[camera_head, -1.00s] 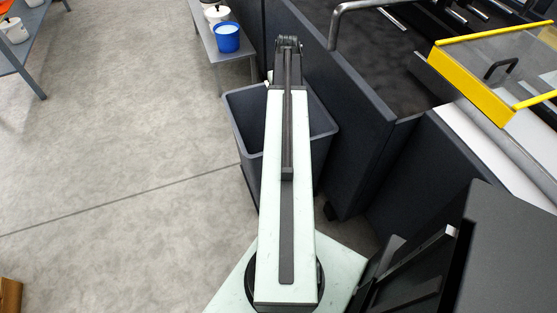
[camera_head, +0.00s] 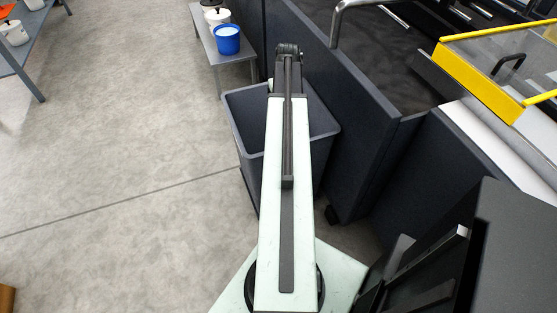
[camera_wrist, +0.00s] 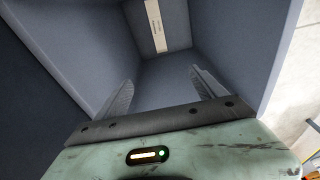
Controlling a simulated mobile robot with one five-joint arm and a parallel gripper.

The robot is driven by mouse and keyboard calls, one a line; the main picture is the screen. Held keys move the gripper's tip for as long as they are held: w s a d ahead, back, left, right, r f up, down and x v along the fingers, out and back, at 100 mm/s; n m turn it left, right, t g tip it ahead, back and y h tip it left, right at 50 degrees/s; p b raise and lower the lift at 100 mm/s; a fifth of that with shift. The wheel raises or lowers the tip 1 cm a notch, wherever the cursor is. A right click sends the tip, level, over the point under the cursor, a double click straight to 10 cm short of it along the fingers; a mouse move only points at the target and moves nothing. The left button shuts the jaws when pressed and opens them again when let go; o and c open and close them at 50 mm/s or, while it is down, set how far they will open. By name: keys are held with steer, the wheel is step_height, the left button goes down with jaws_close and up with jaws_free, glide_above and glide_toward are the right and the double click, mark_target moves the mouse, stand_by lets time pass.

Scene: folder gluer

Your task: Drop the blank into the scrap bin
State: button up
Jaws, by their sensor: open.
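The grey scrap bin (camera_head: 328,132) stands beyond my base, partly hidden under my outstretched arm. In the wrist view its walls (camera_wrist: 225,35) surround the space ahead of my gripper (camera_wrist: 161,78). The two fingers are apart with nothing between them. A narrow pale strip with small dark print (camera_wrist: 156,26) shows inside the bin; I cannot tell whether it is the blank or a label on the wall. No other blank is visible. The fingers are hidden in the head view.
A dark panel wall (camera_head: 345,120) runs close along the bin's right side. A low grey bench with a blue bucket (camera_head: 228,40) stands behind the bin. A yellow-edged machine guard (camera_head: 478,78) is at upper right.

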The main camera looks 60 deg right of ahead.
step_height(320, 180, up, 8)
steer(key=p, duration=0.7)
steer(key=shift+s+a+f+p, duration=0.15)
steer(key=shift+s+a+p, duration=0.2)
steer(key=shift+s, duration=0.1)
